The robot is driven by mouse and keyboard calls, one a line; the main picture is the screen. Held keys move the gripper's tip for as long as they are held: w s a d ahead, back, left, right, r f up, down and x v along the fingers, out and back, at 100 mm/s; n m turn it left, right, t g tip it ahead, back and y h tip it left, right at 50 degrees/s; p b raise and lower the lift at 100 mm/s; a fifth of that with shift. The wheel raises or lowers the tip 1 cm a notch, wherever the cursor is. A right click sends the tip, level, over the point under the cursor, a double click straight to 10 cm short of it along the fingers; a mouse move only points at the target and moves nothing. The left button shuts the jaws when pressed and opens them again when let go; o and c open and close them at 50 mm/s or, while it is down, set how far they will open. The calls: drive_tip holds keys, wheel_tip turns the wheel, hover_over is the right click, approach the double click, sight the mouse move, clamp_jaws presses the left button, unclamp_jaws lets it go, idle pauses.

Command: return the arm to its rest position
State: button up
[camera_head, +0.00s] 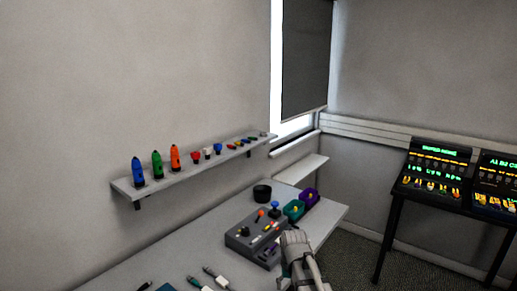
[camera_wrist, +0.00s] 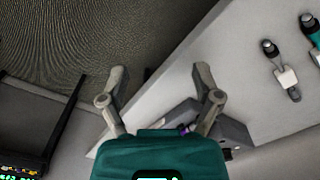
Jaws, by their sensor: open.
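My arm (camera_head: 298,262) shows at the lower edge of the head view, at the front of the table beside the grey control box. In the wrist view my gripper (camera_wrist: 160,74) has its two fingers spread wide apart, with nothing between them. The fingers show against the dark floor and the pale table. I cannot make out the fingertips in the head view.
The grey control box (camera_head: 246,243) stands on the pale table (camera_head: 165,257). Purple (camera_head: 309,195) and teal (camera_head: 294,210) bins and a black cup (camera_head: 262,193) stand behind it. Cable plugs (camera_wrist: 287,78) lie on the table. A wall shelf (camera_head: 185,172) holds small items. Lit panels (camera_head: 434,168) stand right.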

drive_tip(key=s+d, duration=0.6)
drive_tip(key=s, duration=0.5)
drive_tip(key=shift+d, duration=0.4)
